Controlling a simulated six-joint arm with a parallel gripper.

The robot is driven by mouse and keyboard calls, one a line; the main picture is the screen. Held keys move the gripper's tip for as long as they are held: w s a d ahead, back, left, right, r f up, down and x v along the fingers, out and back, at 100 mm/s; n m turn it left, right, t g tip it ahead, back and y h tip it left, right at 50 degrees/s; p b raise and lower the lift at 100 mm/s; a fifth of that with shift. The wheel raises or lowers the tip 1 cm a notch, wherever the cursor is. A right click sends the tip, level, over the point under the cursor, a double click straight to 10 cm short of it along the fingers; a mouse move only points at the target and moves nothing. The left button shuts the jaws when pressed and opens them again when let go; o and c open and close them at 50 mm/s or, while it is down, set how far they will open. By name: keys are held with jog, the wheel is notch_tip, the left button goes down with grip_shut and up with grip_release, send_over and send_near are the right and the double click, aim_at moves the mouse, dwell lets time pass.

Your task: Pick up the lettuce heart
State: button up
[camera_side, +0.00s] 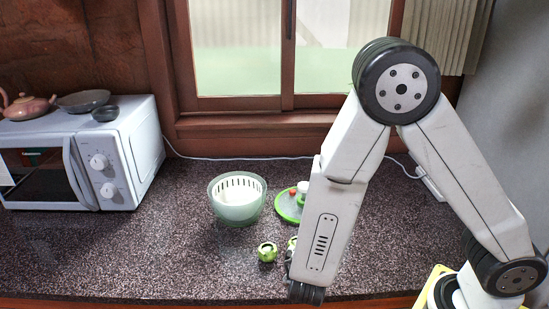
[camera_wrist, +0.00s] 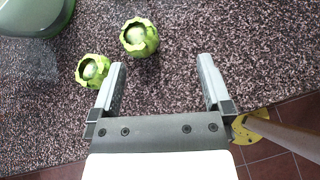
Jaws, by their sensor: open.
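Two green lettuce hearts stand apart on the speckled counter. In the wrist view one (camera_wrist: 139,38) is up and left of the space between my fingers, and the other (camera_wrist: 92,70) is just left of my left finger's tip. In the side view one lettuce heart (camera_side: 267,252) is in plain sight, and the other (camera_side: 292,243) is partly hidden by my arm. My gripper (camera_wrist: 162,62) is open, with only bare counter between its fingers. In the side view my arm hides most of the gripper.
A pale green bowl with a white basket (camera_side: 238,205) stands behind the lettuce hearts. A green lid (camera_side: 286,207) lies to its right, partly hidden by my arm. A white microwave (camera_side: 115,160) stands at the left.

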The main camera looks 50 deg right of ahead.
aim_at(270, 256)
jog(key=w+a+n+t+y, duration=0.1)
jog(key=a+n, duration=0.1)
jog(key=a+f+n+t+y, duration=0.1)
jog(key=a+n+t, duration=0.1)
jog(key=w+a+n+t, duration=0.1)
jog(key=a+n+t, duration=0.1)
jog(key=a, duration=0.1)
jog(key=shift+w+f+n+y, duration=0.15)
jog(key=shift+w+n+y, duration=0.15)
jog(key=shift+w+y, duration=0.1)
jog(key=shift+x, duration=1.25)
jog(key=shift+x, duration=2.6)
jog(key=shift+d, duration=0.1)
jog(key=c, duration=1.2)
